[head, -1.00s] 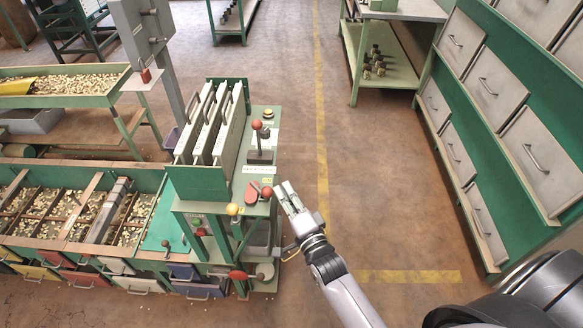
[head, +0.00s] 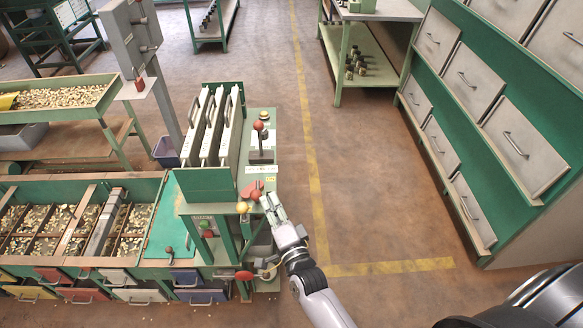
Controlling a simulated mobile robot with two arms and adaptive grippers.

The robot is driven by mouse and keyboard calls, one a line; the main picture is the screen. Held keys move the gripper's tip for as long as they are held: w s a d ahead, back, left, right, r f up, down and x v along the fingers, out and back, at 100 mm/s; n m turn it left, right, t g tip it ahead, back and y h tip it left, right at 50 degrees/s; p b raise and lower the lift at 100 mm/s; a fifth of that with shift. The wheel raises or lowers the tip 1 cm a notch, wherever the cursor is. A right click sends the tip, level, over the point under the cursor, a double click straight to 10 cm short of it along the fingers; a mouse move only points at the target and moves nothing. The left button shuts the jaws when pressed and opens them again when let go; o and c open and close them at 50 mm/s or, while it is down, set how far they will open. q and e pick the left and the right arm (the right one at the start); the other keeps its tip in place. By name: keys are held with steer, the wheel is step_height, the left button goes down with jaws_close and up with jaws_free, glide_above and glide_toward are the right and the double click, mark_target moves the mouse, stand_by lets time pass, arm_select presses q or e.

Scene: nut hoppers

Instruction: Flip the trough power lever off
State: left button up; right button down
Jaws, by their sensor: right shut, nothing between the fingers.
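A lever with a red ball knob (head: 256,195) sits beside a red plate on the right part of the green machine's top. My right gripper (head: 267,199) comes in from the lower right. Its shut, empty fingertips are beside the red knob; I cannot tell whether they touch it. Behind stands an upright lever with a red ball (head: 259,126) on a dark base. A yellow ball knob (head: 242,207) is just left of my fingertips. The labels are too small to read, so I cannot tell which lever is named trough power. My left gripper is not in view.
White upright plates (head: 213,125) stand in the machine left of the levers. A divided trough of nuts (head: 75,222) lies at left. A red handle (head: 243,275) sticks out below. Drawer cabinets (head: 480,130) stand at right; the floor between is clear.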

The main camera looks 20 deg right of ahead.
steer(key=shift+a, duration=0.7)
steer(key=shift+a, duration=0.15)
